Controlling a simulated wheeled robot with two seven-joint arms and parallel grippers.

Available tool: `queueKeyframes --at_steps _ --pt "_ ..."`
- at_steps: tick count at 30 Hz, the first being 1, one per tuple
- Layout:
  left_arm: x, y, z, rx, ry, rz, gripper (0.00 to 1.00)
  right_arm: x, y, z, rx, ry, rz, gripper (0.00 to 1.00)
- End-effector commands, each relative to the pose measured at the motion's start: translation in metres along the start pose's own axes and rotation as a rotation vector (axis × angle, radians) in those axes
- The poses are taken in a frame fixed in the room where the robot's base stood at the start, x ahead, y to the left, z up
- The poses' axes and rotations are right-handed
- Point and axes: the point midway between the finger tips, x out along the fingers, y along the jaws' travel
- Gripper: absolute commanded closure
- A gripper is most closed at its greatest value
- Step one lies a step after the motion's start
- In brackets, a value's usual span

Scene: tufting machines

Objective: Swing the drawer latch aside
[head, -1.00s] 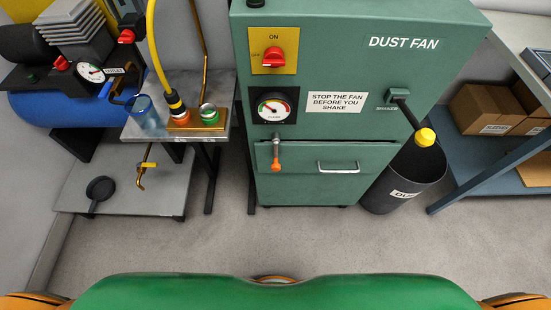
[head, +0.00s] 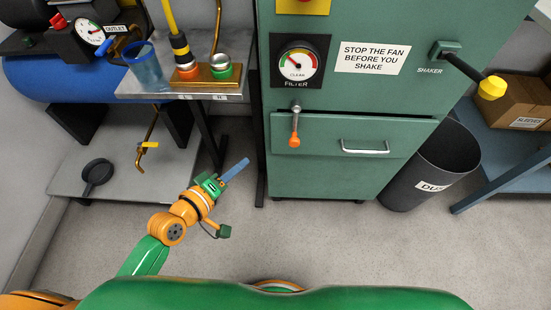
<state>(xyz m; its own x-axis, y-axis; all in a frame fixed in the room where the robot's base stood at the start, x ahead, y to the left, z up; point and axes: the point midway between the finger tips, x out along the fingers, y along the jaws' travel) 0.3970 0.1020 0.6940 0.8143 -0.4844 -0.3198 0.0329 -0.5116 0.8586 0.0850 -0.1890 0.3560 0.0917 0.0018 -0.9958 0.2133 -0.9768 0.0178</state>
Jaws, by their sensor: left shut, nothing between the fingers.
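The drawer latch (head: 295,124) is a short metal lever with an orange knob at its lower end. It hangs straight down over the top edge of the green drawer front (head: 320,165), left of the drawer's light bar handle (head: 365,147). My left gripper (head: 236,169) is below and left of the latch, in front of the cabinet's left side and apart from it. Its blue fingers are together with nothing between them, pointing up and right. My right gripper is out of view.
The filter gauge (head: 298,60) sits above the latch. The yellow-tipped shaker lever (head: 490,87) sticks out at right above a dark dust bin (head: 430,170). A grey bench (head: 130,88) with fittings stands at left, over a low platform (head: 120,185). The floor before the drawer is clear.

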Motion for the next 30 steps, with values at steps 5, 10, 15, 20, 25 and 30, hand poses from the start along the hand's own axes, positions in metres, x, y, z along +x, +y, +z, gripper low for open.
queueKeyframes --at_steps 5,10,15,20,25,30 --pt "-0.003 0.023 0.001 -0.039 -0.012 0.069 1.00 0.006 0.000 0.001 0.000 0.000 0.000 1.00" --pt "-0.003 0.024 0.001 -0.038 -0.012 0.068 1.00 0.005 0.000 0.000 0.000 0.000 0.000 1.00" --pt "0.006 0.023 0.000 -0.038 -0.008 0.069 1.00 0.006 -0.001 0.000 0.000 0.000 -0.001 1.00" --pt "0.037 0.024 0.001 -0.038 -0.007 0.070 1.00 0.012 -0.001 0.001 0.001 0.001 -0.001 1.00" --pt "0.075 0.027 0.002 -0.037 -0.010 0.070 1.00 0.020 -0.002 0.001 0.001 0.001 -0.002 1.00" --pt "0.106 0.029 0.009 -0.039 -0.012 0.068 1.00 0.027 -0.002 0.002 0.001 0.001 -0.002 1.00"
